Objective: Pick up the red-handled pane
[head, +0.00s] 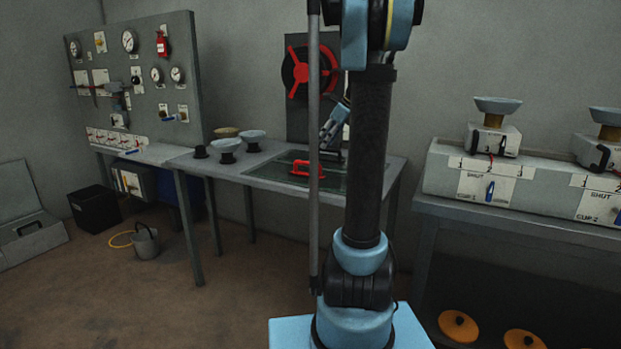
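The red-handled pane lies flat on the middle table, a dark greenish sheet (275,176) with a red handle (307,169) standing up on it. Its right part is hidden behind my arm's column. My gripper (327,144) hangs pointing down above the back of the pane, close behind the handle in the picture. It looks apart from the handle. It is small and partly covered by my own arm, so whether its fingers are open or shut does not show.
A red valve wheel (300,72) is on an upright panel behind the table. Pale bowl-topped cups (227,146) stand at the table's left. A gauge panel (135,80) rises further left. A grey bench with scales (494,125) stands at right. A bucket (146,243) sits on the floor.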

